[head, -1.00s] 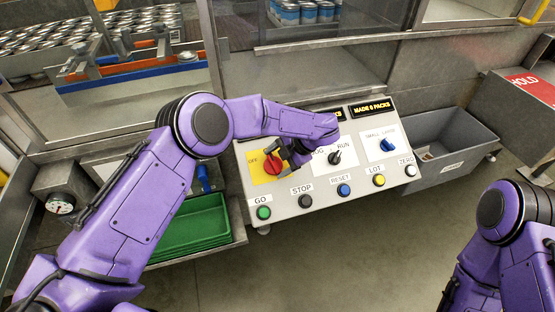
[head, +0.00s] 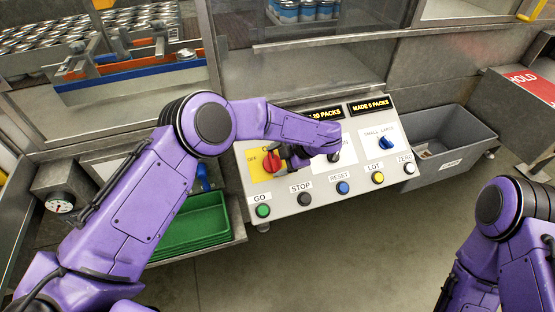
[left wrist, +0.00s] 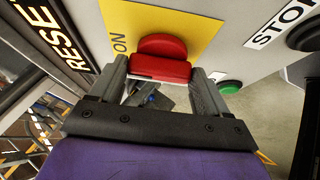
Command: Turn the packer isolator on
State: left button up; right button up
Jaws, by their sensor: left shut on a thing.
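The packer isolator is a red rotary knob (head: 271,162) on a yellow plate (head: 256,172) at the left of the sloped control panel. OFF is readable left of the knob in the head view, and ON shows on the plate in the left wrist view. My left gripper (head: 284,158) is at the knob from the right side. In the left wrist view the red handle (left wrist: 160,68) sits between the two fingers, and the gripper is shut on it. The arm partly covers the plate. My right gripper is out of view; only its arm shows at the right.
The panel's front row has a green GO button (head: 263,211), a black STOP button (head: 304,200) and several others. A black selector (head: 334,157) is close under my left wrist, and a blue one (head: 386,143) is farther right. A grey bin (head: 450,150) stands right of the panel.

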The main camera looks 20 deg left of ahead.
pick_arm(q)
jog(key=o, duration=0.9)
jog(key=shift+f, duration=0.15)
jog(key=shift+o, duration=0.6)
jog(key=shift+w+d, duration=0.1)
jog(key=shift+w, duration=0.05)
jog(key=w+b+v, duration=0.1)
jog(key=b+v, duration=0.2)
jog(key=v, duration=0.7)
jog(key=shift+s+d+r, duration=0.15)
jog(key=shift+s+r, duration=0.05)
jog(key=shift+s, duration=0.25)
